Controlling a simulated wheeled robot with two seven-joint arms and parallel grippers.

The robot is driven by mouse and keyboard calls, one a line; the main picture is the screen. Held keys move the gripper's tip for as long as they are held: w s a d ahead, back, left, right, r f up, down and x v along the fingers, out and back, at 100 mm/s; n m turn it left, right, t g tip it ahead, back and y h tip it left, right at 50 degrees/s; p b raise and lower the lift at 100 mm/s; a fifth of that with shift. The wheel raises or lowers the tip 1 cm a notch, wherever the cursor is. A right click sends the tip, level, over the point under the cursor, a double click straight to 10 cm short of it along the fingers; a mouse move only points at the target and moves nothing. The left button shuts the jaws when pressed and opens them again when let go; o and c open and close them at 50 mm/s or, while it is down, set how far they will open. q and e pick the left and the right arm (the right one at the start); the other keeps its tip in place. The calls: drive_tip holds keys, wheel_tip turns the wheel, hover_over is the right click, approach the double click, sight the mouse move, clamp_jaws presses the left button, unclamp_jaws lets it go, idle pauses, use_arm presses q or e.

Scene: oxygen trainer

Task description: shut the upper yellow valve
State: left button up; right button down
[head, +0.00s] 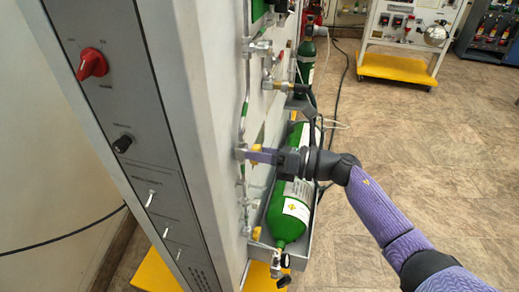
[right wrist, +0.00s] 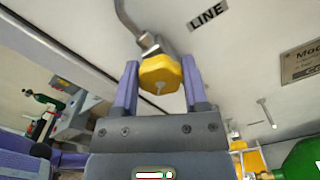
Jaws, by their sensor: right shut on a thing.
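The upper yellow valve knob (right wrist: 160,74) sits on a metal fitting on the trainer's pale panel, under a "LINE" label. My right gripper (right wrist: 156,82) is shut on this knob, with one purple finger on each side. In the head view my right gripper (head: 258,155) reaches in from the right to the panel's side, and only a bit of the yellow knob (head: 256,148) shows past the fingers. A lower yellow valve (head: 257,233) is on the same panel, clear of the gripper. My left gripper is not in view.
A green oxygen cylinder (head: 289,212) lies in a metal tray just below my right gripper. A brass fitting (head: 276,86) sticks out of the panel above it. A front panel with a red knob (head: 92,64) faces left. Open floor (head: 440,150) lies to the right.

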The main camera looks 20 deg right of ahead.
drive_tip(key=m+p, duration=0.1)
drive_tip(key=m, duration=0.2)
drive_tip(key=shift+m, duration=0.4)
drive_tip(key=m+p, duration=0.1)
drive_tip(key=m, duration=0.2)
drive_tip(key=shift+w+m, duration=0.1)
drive_tip(key=shift+m, duration=0.2)
drive_tip(key=m+p, duration=0.2)
drive_tip(key=m, duration=0.4)
drive_tip(key=shift+f, duration=0.1)
drive_tip(key=m+p, duration=0.1)
drive_tip(key=m, duration=0.5)
drive_tip(key=shift+f+m+p, duration=0.15)
drive_tip(key=shift+m+p, duration=0.15)
drive_tip(key=shift+p, duration=0.05)
drive_tip(key=m, duration=0.4)
drive_tip(key=shift+p, duration=0.4)
drive_tip(key=shift+f+m, duration=0.1)
drive_tip(key=shift+m, duration=1.2)
drive_tip(key=shift+c, duration=0.5)
unclamp_jaws()
